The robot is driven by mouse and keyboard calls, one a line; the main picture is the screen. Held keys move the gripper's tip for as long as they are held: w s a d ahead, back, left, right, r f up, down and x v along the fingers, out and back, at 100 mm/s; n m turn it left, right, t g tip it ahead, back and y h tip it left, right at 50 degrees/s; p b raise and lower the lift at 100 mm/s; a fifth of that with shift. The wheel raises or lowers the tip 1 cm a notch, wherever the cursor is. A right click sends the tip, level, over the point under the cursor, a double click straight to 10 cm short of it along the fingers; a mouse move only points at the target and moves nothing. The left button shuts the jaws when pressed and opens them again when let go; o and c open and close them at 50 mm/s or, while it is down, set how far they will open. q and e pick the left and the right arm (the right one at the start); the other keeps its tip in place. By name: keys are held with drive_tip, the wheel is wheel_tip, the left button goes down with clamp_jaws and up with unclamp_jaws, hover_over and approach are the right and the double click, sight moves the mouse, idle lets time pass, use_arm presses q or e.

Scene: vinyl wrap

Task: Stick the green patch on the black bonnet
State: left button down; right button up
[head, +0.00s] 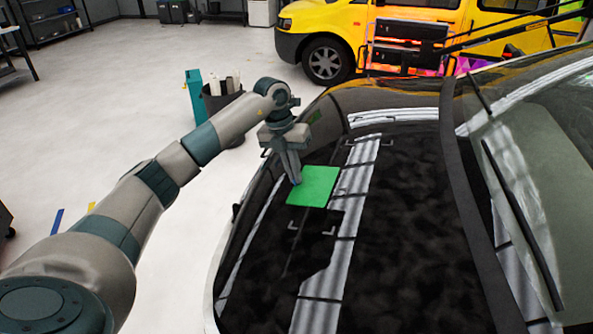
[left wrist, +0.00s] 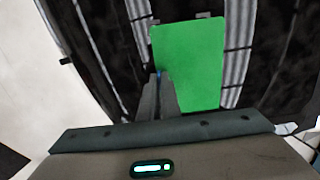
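The green patch (head: 315,186) is a flat, bright green, four-sided sheet over the left part of the black bonnet (head: 400,240). My left gripper (head: 296,182) comes down at the patch's left edge with its fingers close together. In the left wrist view the fingers (left wrist: 158,78) look shut on that edge of the patch (left wrist: 195,60), which spreads out to their right. A dark shape below the patch on the bonnet looks like its shadow or reflection. I cannot tell how large any gap to the surface is. My right gripper is not in view.
Pale corner marks (head: 293,229) show on the bonnet around the patch. The windscreen (head: 540,170) with its wiper rises at the right. A dark bin (head: 222,98) stands on the floor beyond my left arm, and a yellow van (head: 330,25) stands behind.

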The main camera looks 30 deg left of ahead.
use_arm(q)
drive_tip(key=shift+s, duration=0.1)
drive_tip(key=shift+f, duration=0.1)
drive_tip(key=shift+d+f+b, duration=0.15)
drive_tip(key=shift+f+b, duration=0.3)
drive_tip(key=shift+f, duration=0.15)
drive_tip(key=shift+b+x, duration=1.15)
drive_tip(key=shift+x, duration=0.85)
drive_tip(key=shift+b+x, duration=0.6)
drive_tip(key=shift+x, duration=0.6)
drive_tip(key=shift+w+d+f+b, duration=0.2)
drive_tip(key=shift+f+b, duration=0.15)
drive_tip(key=shift+f, duration=0.2)
drive_tip(key=shift+f, duration=0.1)
drive_tip(key=c, duration=1.9)
unclamp_jaws()
